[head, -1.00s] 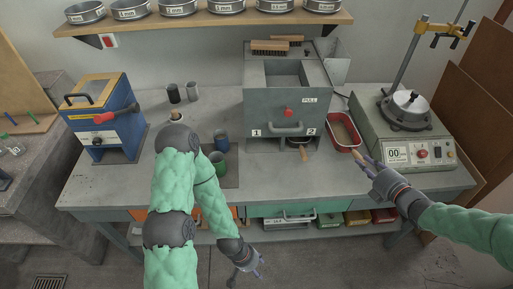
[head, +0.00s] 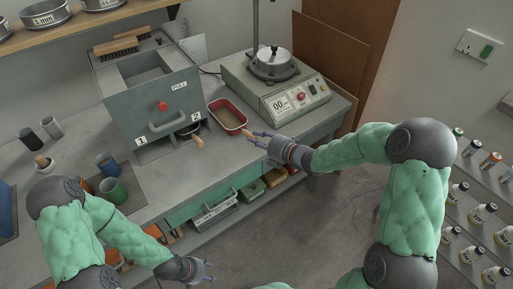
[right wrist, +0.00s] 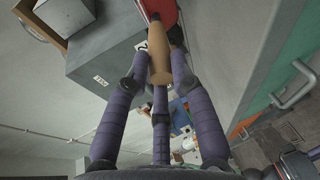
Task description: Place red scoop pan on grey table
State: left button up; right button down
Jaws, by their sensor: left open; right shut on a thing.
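The red scoop pan (head: 212,105) holds brown material and has a short wooden handle (head: 246,132). It is at the grey table (head: 215,160), between the grey box and the scale. I cannot tell whether its underside touches the tabletop. My right gripper (head: 256,137) is shut on the handle. In the right wrist view the handle (right wrist: 158,62) is between its fingers, with part of the red pan (right wrist: 158,10) beyond. My left gripper (head: 208,271) is open and empty, low in front of the table.
The grey box (head: 150,95) with slots 1 and 2 stands left of the pan; a wooden-handled item (head: 197,140) sticks out of slot 2. The scale (head: 275,85) is behind right. Cups (head: 110,178) stand at left. Table between cups and box is clear.

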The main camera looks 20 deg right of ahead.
notch_tip(320, 180, down, 4)
jog(key=shift+w+r+b, duration=0.1)
jog(key=shift+r+b, duration=0.15)
jog(key=shift+b, duration=0.35)
jog(key=shift+r, duration=0.1)
jog(key=c, duration=1.4)
grip_release()
jog(key=shift+f, duration=0.2)
jog(key=o, duration=0.3)
jog(key=shift+o, duration=0.2)
jog(key=shift+r, duration=0.1)
